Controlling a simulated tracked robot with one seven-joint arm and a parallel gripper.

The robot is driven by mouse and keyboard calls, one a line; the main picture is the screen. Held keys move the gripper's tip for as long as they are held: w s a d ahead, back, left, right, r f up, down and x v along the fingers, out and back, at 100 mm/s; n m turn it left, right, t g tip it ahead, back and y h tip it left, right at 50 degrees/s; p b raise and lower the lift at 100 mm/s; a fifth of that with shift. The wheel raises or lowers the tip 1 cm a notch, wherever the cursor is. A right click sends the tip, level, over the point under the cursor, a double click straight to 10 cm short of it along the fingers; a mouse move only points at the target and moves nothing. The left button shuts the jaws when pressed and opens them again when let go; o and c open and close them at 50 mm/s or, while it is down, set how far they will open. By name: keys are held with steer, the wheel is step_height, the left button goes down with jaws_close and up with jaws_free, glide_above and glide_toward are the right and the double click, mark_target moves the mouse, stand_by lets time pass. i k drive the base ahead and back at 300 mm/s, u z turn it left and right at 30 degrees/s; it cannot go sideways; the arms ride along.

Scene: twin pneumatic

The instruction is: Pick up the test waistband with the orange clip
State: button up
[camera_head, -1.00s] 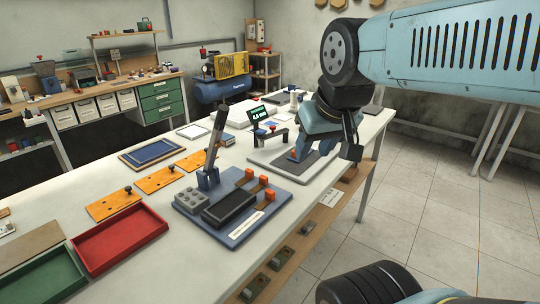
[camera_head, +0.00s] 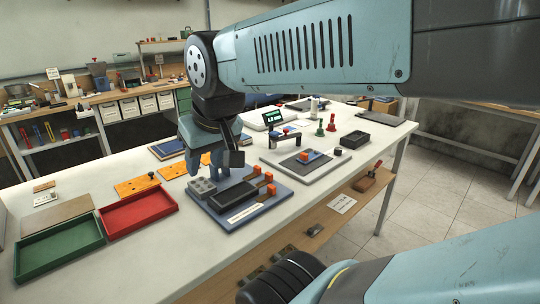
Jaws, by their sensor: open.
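I cannot tell for sure which piece is the test waistband. A blue fixture plate (camera_head: 283,192) on the bench bears a grey studded block (camera_head: 202,188), a black pad (camera_head: 232,195) and several small orange clip-like blocks (camera_head: 269,177) along its right side. Another small orange and blue piece (camera_head: 307,156) lies on a dark mat to the right. My gripper (camera_head: 207,167) is open, pointing down over the back left of the fixture, just behind the grey block. The fixture's upright lever is hidden behind my gripper and arm. I see nothing held.
Orange plates with black knobs (camera_head: 137,187) and a red tray (camera_head: 139,214) and a green tray (camera_head: 60,249) lie to the left. A small stand with a green display (camera_head: 273,117) is behind. The white bench front is clear.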

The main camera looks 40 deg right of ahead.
mark_target(305, 158)
steer(key=z, duration=0.1)
steer(key=k, duration=1.05)
steer(key=z, duration=1.5)
steer(key=i, duration=1.5)
